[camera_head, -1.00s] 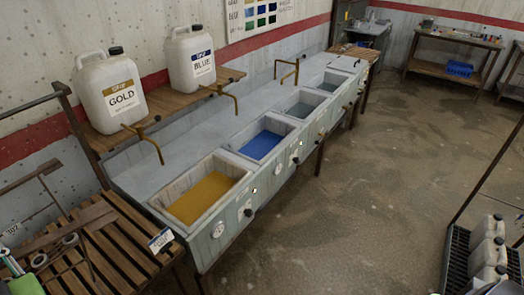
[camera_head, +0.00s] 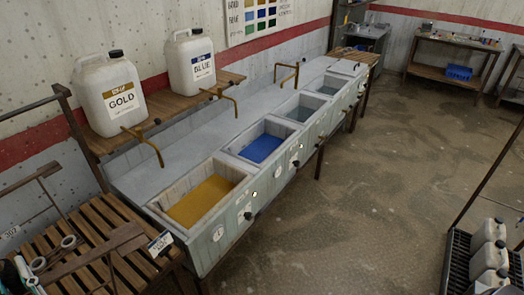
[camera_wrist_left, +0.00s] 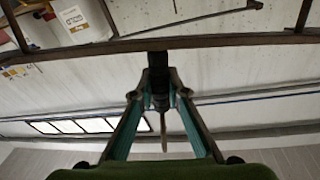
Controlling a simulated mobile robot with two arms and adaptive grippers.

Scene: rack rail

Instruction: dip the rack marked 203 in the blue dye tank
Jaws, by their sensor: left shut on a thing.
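The blue dye tank (camera_head: 262,148) is the second basin from the near end of the trough, filled with blue liquid. My left gripper (camera_head: 22,274) shows only partly at the lower left edge of the head view. In the left wrist view its teal fingers (camera_wrist_left: 158,88) are shut on a dark grip attached to a long brown bar, the rack (camera_wrist_left: 230,41). The held rack's brown bar (camera_head: 95,252) appears over the slatted table in the head view. I cannot read a number on it. My right gripper is not in view.
The gold dye tank (camera_head: 203,200) lies nearer than the blue one. Taps (camera_head: 147,143) reach over the trough. GOLD (camera_head: 112,95) and BLUE (camera_head: 193,62) jugs stand on a shelf behind. The slatted table (camera_head: 75,225) holds tape-like rings (camera_head: 68,241) and a small sign (camera_head: 160,243).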

